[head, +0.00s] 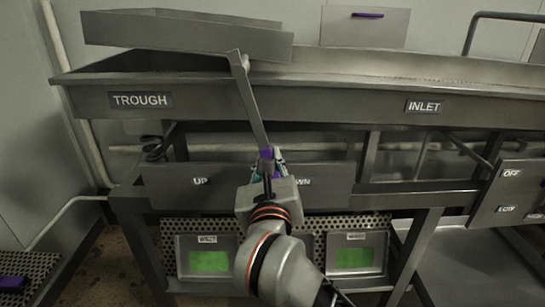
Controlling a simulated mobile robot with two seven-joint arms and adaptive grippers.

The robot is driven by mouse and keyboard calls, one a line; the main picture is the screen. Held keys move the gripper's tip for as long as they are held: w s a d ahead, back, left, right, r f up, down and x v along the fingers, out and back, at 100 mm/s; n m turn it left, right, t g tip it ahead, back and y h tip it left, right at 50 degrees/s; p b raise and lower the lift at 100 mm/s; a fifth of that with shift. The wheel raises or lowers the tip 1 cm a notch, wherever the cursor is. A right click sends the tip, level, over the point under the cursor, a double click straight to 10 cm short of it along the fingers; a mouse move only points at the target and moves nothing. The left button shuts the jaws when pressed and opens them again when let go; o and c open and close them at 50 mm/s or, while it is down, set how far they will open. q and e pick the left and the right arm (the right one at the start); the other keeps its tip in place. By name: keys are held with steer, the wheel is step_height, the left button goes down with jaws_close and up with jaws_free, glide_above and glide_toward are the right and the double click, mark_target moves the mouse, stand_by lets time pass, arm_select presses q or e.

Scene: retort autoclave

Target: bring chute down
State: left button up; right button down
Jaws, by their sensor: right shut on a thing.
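The chute (185,33), a shallow grey metal tray, sits over the back left of the long trough labelled TROUGH and INLET (270,98). It slopes slightly down to the right. A flat metal lever (252,110) hangs from near the chute's right end, slanting down to a purple grip (266,153). My right gripper (267,165) is shut on this grip, in front of a plate marked UP and DOWN (165,186). The gripper partly covers the word DOWN. The lever's end is hidden by my gripper. My left gripper is not in view.
Two green-screened panels (208,261) (356,258) stand below the plate. A panel marked OFF and LOW (508,192) is at the right. A plate with a purple handle (366,26) is at the back. A pipe runs along the left wall.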

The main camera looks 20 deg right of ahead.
steer(key=shift+s+d+r+n+p, duration=0.2)
steer(key=shift+d+r+n+p, duration=0.15)
steer(key=shift+d+p, duration=0.25)
steer(key=shift+s+d+r+n+p, duration=0.15)
steer(key=shift+d+r+n+p, duration=0.05)
steer(key=shift+d+n+p, duration=0.4)
steer(key=c, duration=1.9)
jaws_free()
steer(key=shift+d, duration=0.1)
steer(key=shift+s, duration=0.1)
steer(key=shift+s+f, duration=0.1)
steer(key=shift+s, duration=0.1)
steer(key=v, duration=1.1)
steer(key=shift+s, duration=0.2)
